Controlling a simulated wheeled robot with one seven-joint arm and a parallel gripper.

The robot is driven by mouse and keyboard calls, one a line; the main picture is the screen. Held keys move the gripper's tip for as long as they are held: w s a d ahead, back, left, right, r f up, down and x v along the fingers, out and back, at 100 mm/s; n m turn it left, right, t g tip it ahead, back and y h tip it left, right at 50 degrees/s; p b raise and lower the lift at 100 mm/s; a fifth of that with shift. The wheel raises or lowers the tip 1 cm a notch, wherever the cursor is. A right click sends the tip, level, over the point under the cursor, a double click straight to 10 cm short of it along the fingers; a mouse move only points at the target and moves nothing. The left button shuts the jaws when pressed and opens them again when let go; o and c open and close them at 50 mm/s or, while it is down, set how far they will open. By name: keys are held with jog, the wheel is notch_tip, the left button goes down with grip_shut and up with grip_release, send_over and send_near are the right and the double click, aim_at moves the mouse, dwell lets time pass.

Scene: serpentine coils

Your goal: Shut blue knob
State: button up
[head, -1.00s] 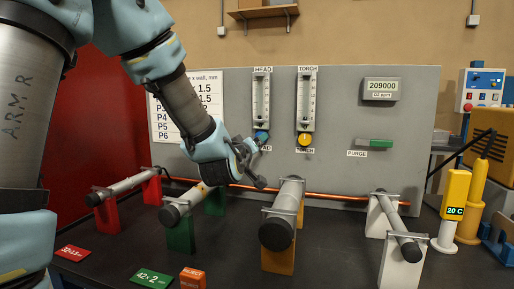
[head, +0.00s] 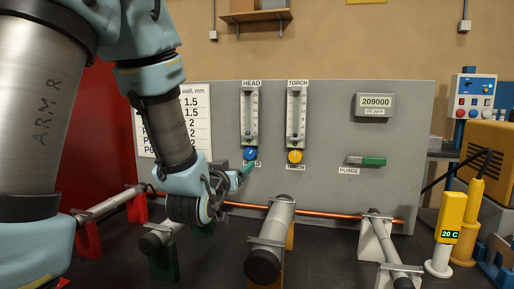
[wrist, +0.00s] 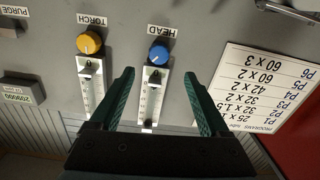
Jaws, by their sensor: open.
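The blue knob (head: 250,154) sits at the foot of the HEAD flow meter (head: 249,115) on the grey panel. In the wrist view, which looks upside down, the blue knob (wrist: 158,53) lies beyond the fingertips, between their lines. My gripper (head: 245,170) is just below the knob in the head view, its green fingertip close to it. In the wrist view my gripper (wrist: 159,80) is open with nothing between its fingers but the panel and meter behind. The knob looks clear of both fingers.
The yellow TORCH knob (head: 295,156) is just right of the blue one. A PURGE switch (head: 366,161) and a display (head: 375,107) are further right. A copper tube (head: 330,213) runs along the panel's foot, with grey rollers (head: 270,240) on stands in front.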

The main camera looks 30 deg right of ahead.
aim_at(249, 155)
jog(key=shift+m, duration=0.4)
jog(key=p+x, duration=0.8)
jog(key=x, duration=0.2)
jog(key=shift+w+d+r, duration=0.1)
jog(key=shift+w+d, duration=0.1)
jog(key=shift+d, duration=0.1)
grip_shut()
